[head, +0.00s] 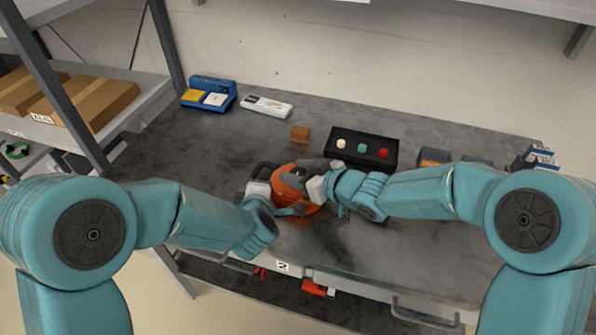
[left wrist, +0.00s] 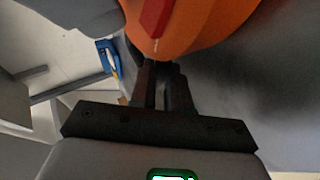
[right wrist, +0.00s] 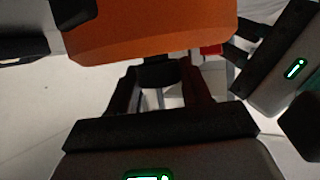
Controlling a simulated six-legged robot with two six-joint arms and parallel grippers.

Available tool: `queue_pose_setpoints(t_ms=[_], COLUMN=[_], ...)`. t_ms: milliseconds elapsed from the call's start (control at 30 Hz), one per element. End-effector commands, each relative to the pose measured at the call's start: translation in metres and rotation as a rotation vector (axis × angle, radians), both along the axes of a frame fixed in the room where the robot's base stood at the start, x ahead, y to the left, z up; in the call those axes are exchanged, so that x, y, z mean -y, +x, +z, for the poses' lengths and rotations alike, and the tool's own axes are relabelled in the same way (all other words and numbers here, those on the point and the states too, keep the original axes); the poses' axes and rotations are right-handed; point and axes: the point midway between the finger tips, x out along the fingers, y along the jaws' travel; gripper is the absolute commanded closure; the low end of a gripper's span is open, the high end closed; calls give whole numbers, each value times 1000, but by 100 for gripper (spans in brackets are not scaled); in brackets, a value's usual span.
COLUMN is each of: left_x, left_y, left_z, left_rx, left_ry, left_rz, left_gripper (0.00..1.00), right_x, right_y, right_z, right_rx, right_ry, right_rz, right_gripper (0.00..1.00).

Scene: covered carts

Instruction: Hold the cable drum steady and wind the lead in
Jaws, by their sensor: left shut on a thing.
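The orange cable drum (head: 303,194) sits on the grey bench near its front edge. A red piece (left wrist: 156,17) shows on the drum. My right gripper (head: 302,172) is at the drum's upper side. In the right wrist view its fingers (right wrist: 159,92) stand apart, with a dark knob-like piece (right wrist: 160,74) between them. I cannot identify the lead.
A blue case (head: 208,91) and a white device (head: 267,106) lie at the back left. Small boxes stand at right. The bench's left part is clear.

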Motion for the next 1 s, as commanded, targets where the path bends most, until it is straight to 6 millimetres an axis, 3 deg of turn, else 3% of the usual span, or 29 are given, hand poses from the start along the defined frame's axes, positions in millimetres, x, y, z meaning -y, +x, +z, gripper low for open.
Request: queue_pose_setpoints(t_ms=[900,933,1000], left_x=[0,0,0], left_y=[0,0,0], left_z=[1,1,0], left_rx=[1,1,1], left_ry=[0,0,0], left_rz=[0,0,0], left_gripper=[100,100,100], right_x=[-1,-1,-1], right_y=[0,0,0], right_z=[1,1,1], right_rx=[2,3,2], right_ry=[1,0,1], right_rz=[-136,-136,-136], right_gripper=[83,49,31])
